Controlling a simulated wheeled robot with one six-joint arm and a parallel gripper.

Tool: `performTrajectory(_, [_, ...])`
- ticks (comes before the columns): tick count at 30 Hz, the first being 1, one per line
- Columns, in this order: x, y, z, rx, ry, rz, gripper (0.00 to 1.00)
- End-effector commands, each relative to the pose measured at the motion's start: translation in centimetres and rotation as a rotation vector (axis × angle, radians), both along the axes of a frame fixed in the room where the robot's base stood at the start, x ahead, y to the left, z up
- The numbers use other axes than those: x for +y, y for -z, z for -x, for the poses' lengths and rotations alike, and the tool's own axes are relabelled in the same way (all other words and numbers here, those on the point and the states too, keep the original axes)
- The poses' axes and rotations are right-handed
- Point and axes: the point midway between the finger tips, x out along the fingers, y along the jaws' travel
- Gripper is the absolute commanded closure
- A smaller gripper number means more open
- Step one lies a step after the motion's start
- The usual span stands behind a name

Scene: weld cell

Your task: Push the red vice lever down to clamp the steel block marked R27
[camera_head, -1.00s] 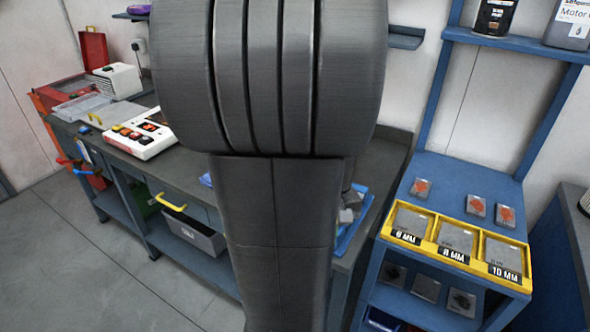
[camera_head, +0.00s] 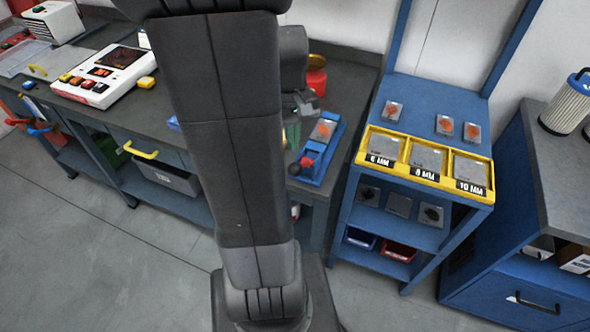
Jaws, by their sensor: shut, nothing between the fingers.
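A blue vice (camera_head: 332,152) sits on the right end of the grey workbench. A steel block (camera_head: 322,130) with an orange mark lies in it; I cannot read the marking. The red lever (camera_head: 306,162) shows at the vice's near left side, with a dark end beside it. My gripper (camera_head: 297,118) is just left of the block, partly hidden behind my own arm. It is shut and empty. I cannot tell whether it touches the vice or lever.
A red can (camera_head: 315,82) stands behind the vice. A white control box (camera_head: 105,75) with buttons is on the bench at left. At right, a blue stand holds a yellow tray (camera_head: 425,176) with several steel plates. The floor in front is clear.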

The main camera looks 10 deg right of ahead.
Motion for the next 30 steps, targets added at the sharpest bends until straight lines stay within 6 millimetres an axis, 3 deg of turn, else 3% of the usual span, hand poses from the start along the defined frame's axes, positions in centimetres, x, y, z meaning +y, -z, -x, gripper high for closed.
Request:
performTrajectory(13, [-0.1,5.5,0.5,-0.001,0.0,0.0,1.0])
performTrajectory(30, [-0.1,6.4,0.6,0.0,0.0,0.0,1.0])
